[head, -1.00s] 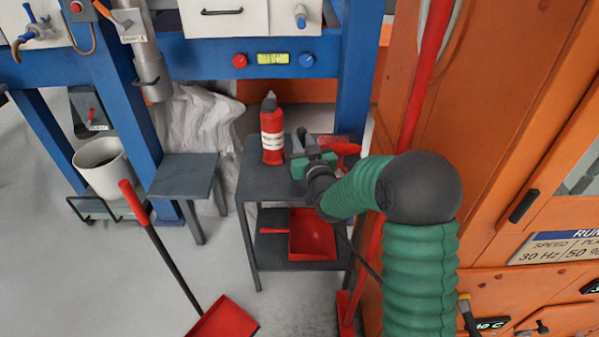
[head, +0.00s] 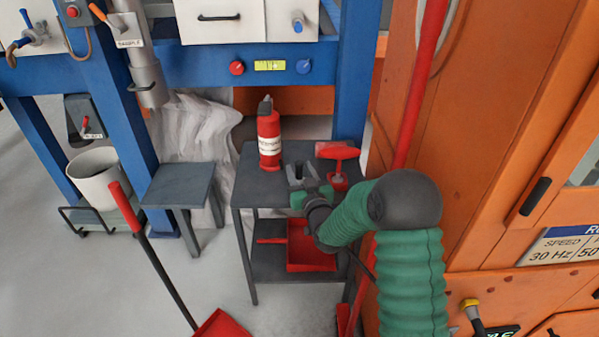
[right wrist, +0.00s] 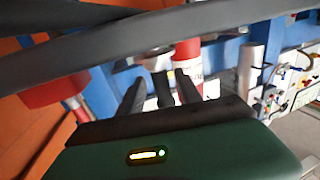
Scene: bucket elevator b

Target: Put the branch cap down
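A red T-handled piece (head: 338,152), which looks like the branch cap, stands upright on the top of the small dark table (head: 262,194), at its right side. It also shows at the left of the right wrist view (right wrist: 55,86). My right gripper (head: 304,172) is over the table top, to the left of this piece and apart from it. Its two fingers are spread in the right wrist view (right wrist: 160,90), with no red piece between them. A dark shape shows between the fingers, too blurred to identify. My left gripper is not in view.
A red bottle (head: 269,138) with a white label stands behind my right gripper on the table. A red dustpan (head: 310,248) lies on the lower shelf. A red pole (head: 420,85) and orange cabinet (head: 480,130) bound the right. A grey stool (head: 180,185) stands left.

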